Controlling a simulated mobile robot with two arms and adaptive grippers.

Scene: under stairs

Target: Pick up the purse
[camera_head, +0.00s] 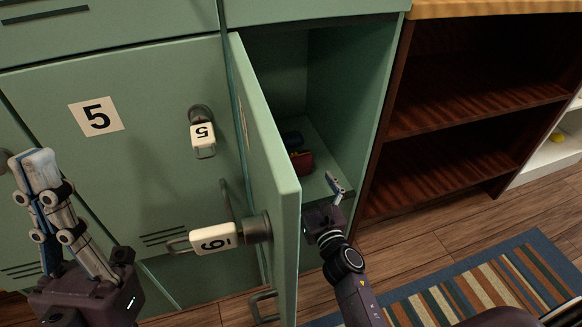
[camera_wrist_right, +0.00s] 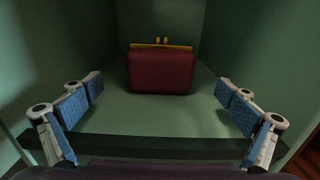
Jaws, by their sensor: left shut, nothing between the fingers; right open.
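The purse is dark red with a yellow clasp frame and stands on the floor of the open green locker. In the right wrist view the purse (camera_wrist_right: 161,72) is ahead, centred between the fingers and apart from them. In the head view the purse (camera_head: 301,162) is partly hidden by the locker door. My right gripper (camera_head: 335,186) is open and empty at the locker opening; its spread fingers also show in the right wrist view (camera_wrist_right: 160,115). My left gripper (camera_head: 36,165) is shut and empty, at the left in front of the locker marked 5.
The open locker door (camera_head: 268,165) with a padlock tagged 6 (camera_head: 214,238) stands left of my right arm. A brown shelf (camera_head: 470,130) is at right, a striped rug (camera_head: 490,285) on the wooden floor.

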